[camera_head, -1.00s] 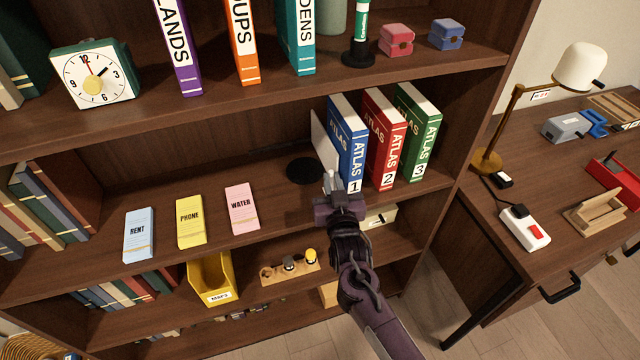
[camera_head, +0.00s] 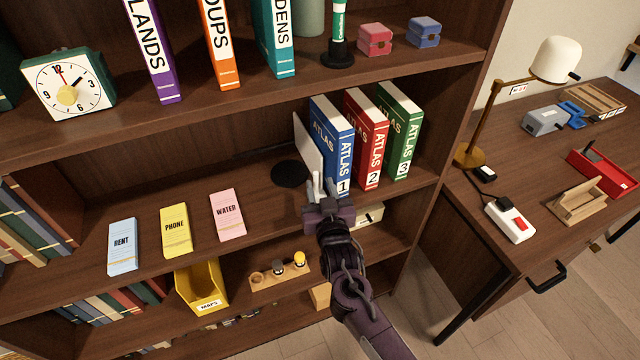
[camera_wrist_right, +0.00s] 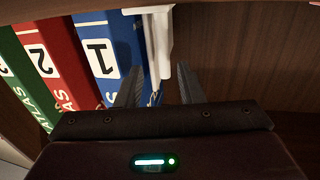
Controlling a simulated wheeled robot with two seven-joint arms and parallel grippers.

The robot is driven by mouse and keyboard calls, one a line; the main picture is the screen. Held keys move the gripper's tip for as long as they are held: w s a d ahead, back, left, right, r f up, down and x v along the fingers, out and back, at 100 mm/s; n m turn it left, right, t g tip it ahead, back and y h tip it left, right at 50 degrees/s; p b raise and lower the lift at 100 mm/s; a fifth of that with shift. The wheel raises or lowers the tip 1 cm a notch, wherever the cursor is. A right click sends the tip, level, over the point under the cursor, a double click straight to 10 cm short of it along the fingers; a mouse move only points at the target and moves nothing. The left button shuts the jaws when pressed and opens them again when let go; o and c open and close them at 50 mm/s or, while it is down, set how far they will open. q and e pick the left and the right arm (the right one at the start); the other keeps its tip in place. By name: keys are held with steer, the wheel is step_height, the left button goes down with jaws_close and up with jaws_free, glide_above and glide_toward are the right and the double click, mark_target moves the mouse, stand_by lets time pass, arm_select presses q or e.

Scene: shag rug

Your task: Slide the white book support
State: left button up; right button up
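The white book support (camera_head: 307,150) stands upright on the middle shelf, against or very near the left side of the blue ATLAS 1 book (camera_head: 333,140). A black disc (camera_head: 290,174) lies at its foot on the left. My right gripper (camera_head: 321,188) is at the support's front edge, low by the shelf. In the right wrist view, its two fingers (camera_wrist_right: 158,88) are spread, and the white support (camera_wrist_right: 159,40) shows between and beyond them. I cannot tell whether either finger touches it. My left gripper is not in view.
Red (camera_head: 365,140) and green (camera_head: 401,130) ATLAS books stand right of the blue one. The shelf between the booklets and the disc is free. The upper shelf (camera_head: 300,85) overhangs.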

steer(key=s, duration=0.6)
steer(key=shift+d+b, duration=0.3)
steer(key=shift+d, duration=0.1)
steer(key=shift+s, duration=0.1)
steer(key=s+d+f+n+g, duration=0.1)
steer(key=s+d+f+g, duration=0.3)
steer(key=f, duration=0.7)
steer(key=s+d+f+g, duration=0.15)
steer(key=s+f, duration=0.35)
steer(key=f, duration=0.6)
steer(key=s+d+f+n+g, duration=0.1)
steer(key=s+d+f+g, duration=0.3)
steer(key=f, duration=0.7)
steer(key=s+d+f+g, duration=0.2)
steer(key=s+f, duration=0.3)
steer(key=s, duration=0.5)
steer(key=s+d+f+g+h, duration=0.1)
steer(key=s+d+f+g, duration=0.2)
steer(key=s+f, duration=0.3)
steer(key=s+d+f+m+g+h, duration=0.1)
steer(key=s+f, duration=0.5)
steer(key=s, duration=0.8)
steer(key=shift+s+d+g, duration=0.4)
steer(key=shift+d+g, duration=0.25)
steer(key=shift+d, duration=0.5)
